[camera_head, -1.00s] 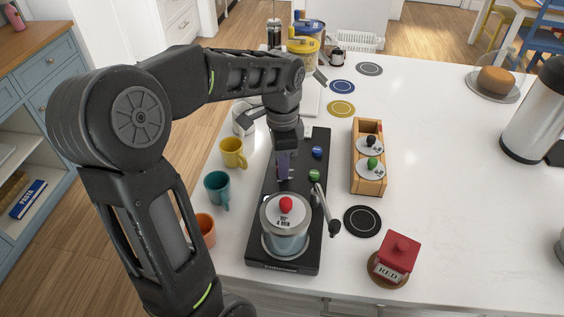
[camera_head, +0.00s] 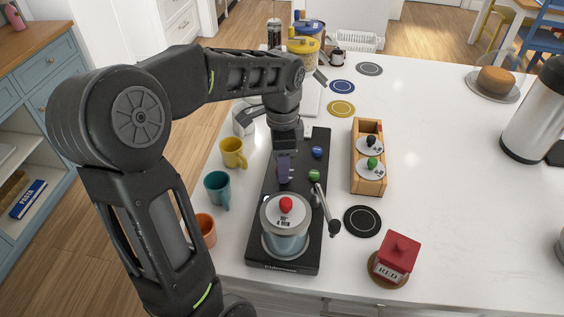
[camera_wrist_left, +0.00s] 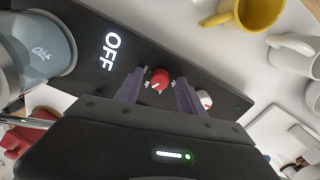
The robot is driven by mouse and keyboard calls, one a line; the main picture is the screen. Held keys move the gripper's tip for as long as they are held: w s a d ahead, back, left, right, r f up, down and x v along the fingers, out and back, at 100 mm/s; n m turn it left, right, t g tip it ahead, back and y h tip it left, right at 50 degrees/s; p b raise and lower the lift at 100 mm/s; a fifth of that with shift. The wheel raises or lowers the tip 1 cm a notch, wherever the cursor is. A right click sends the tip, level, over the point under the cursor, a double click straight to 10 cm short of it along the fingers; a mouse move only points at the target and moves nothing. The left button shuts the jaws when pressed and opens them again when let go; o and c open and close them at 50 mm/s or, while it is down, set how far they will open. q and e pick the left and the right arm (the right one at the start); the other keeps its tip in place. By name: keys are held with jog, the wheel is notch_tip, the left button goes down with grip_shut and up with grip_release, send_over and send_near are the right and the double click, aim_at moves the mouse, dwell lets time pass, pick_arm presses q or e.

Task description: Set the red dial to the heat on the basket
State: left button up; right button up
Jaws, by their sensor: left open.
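The red dial (camera_wrist_left: 159,80) is on the black heater base (camera_head: 263,253), with small marks around it. The base's display (camera_wrist_left: 110,52) reads OFF. My left gripper (camera_wrist_left: 158,92) is open, with its two purple fingers on either side of the dial; I cannot tell whether they touch it. In the head view my left gripper (camera_head: 284,172) points down at the base and hides the dial. A glass pot (camera_head: 285,242) stands on the near end of the base. A basket lid (camera_head: 287,218) with a red knob tops it; its lettering is too small to read surely. My right gripper is not in view.
Yellow (camera_head: 233,153), teal (camera_head: 217,190) and orange (camera_head: 206,230) mugs stand left of the base. A wooden crate (camera_head: 355,150) with black-knobbed and green-knobbed lids stands to its right. A red canister (camera_head: 398,252) labelled RED is at the front right.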

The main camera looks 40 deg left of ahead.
pick_arm(q)
jog(key=shift+r+b, duration=0.35)
jog(key=shift+r, duration=3.55)
jog(key=shift+s+f, duration=0.1)
